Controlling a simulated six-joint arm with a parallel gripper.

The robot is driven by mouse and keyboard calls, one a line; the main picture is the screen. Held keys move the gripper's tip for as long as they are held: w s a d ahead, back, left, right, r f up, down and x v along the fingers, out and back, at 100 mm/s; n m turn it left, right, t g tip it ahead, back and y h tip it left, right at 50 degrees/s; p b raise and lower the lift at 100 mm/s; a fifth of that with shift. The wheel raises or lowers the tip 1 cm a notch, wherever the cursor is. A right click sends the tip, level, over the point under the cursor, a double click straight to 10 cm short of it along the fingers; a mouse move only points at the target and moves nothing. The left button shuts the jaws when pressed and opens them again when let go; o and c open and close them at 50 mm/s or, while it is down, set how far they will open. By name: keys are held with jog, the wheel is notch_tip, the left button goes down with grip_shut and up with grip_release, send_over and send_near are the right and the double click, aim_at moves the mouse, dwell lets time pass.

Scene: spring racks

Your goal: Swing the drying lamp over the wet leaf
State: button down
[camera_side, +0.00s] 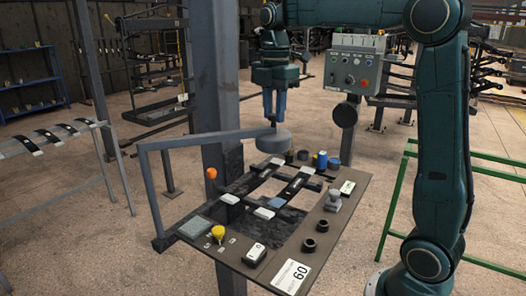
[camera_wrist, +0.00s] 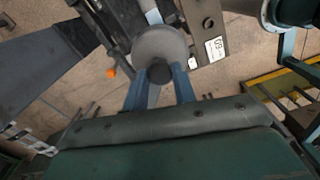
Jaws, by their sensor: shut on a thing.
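The drying lamp is a grey bent arm (camera_side: 205,138) rising from the bench's left corner, with a round grey head (camera_side: 273,144) at its end. The head hangs above the back part of the bench. My gripper (camera_side: 273,117) points down and is shut on the small dark knob on top of the head. In the wrist view the knob (camera_wrist: 160,72) sits between my blue fingers, in front of the pale head (camera_wrist: 160,45). Two dark leaf strips with pale ends lie on the bench, one at the right (camera_side: 290,190), one at the left (camera_side: 246,185). I cannot tell which is wet.
The bench (camera_side: 315,228) also carries dark cups (camera_side: 308,245), a blue can (camera_side: 322,160), a yellow knob (camera_side: 218,232) and a grey knob (camera_side: 333,200). A steel column (camera_side: 215,80) rises behind the lamp arm.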

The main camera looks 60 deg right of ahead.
jog(key=shift+r, duration=0.1)
jog(key=c, duration=1.1)
grip_release()
jog(key=shift+c, duration=0.2)
jog(key=shift+r, duration=0.1)
notch_tip(320, 180, up, 14)
jog(key=shift+f, duration=0.25)
jog(key=shift+s+a, duration=0.1)
jog(key=shift+a, duration=0.05)
